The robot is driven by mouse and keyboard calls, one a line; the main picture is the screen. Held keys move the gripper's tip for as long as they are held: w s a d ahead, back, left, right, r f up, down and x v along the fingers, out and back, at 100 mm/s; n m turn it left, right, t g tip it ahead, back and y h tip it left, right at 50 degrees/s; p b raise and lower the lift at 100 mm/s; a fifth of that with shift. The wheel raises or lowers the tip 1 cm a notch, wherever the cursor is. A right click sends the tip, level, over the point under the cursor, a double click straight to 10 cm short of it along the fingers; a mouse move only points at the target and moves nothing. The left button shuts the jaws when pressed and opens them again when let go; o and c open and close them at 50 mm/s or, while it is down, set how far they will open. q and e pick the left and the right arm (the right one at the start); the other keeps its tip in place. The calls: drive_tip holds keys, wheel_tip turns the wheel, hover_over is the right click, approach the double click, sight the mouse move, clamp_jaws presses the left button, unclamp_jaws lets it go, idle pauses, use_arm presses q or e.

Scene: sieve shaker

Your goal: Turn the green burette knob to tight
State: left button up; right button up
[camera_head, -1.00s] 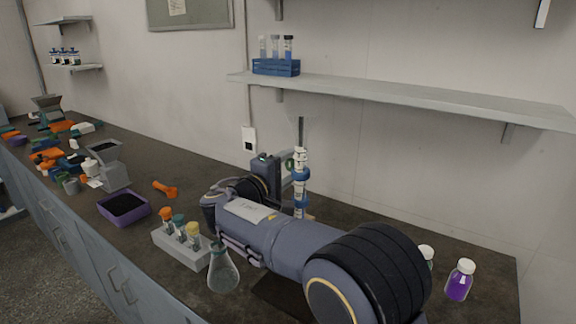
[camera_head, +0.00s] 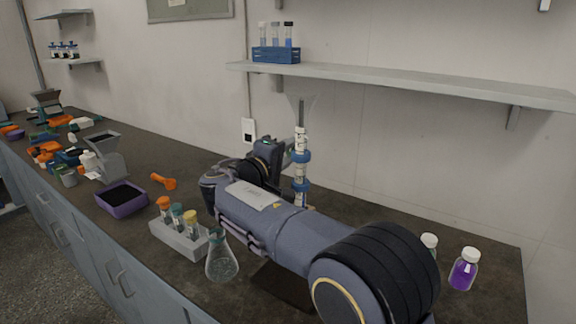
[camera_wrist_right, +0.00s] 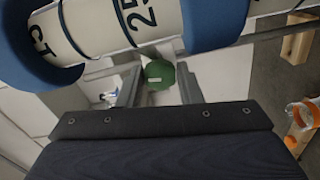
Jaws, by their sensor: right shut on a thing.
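In the right wrist view, the burette (camera_wrist_right: 140,20) crosses the top, white with black markings. The round green knob (camera_wrist_right: 160,73) with a pale mark sits just below it, between the fingers of my right gripper (camera_wrist_right: 161,84), which is shut on it. In the head view, my right gripper (camera_head: 284,152) reaches the burette's left side, and the knob is hidden there. My left gripper is out of view.
A grey rack (camera_head: 178,238) with capped tubes and a conical flask (camera_head: 221,262) stand close in front of my right arm. A purple tray (camera_head: 121,199) lies further left. Bottles, one with purple liquid (camera_head: 463,270), stand at the right. A shelf (camera_head: 400,86) runs above.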

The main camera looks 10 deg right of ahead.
drive_tip(key=m+b, duration=0.1)
drive_tip(key=b, duration=0.1)
drive_tip(key=m+b, duration=0.1)
drive_tip(key=b, duration=0.1)
drive_tip(key=shift+f+m, duration=0.35)
drive_tip(key=shift+m, duration=0.05)
drive_tip(key=shift+r+m+b, duration=0.2)
drive_tip(key=shift+m+b, duration=0.1)
drive_tip(key=shift+m, duration=0.1)
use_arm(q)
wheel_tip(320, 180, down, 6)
use_arm(e)
drive_tip(key=shift+r, duration=0.1)
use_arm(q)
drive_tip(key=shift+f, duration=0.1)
use_arm(e)
drive_tip(key=o, duration=1)
drive_tip(key=shift+c, duration=0.2)
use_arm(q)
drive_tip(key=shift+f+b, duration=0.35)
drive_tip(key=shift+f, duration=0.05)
use_arm(e)
drive_tip(key=v, duration=0.7)
drive_tip(key=shift+s+a, duration=0.3)
drive_tip(key=shift+a, duration=0.05)
drive_tip(key=shift+c, duration=0.2)
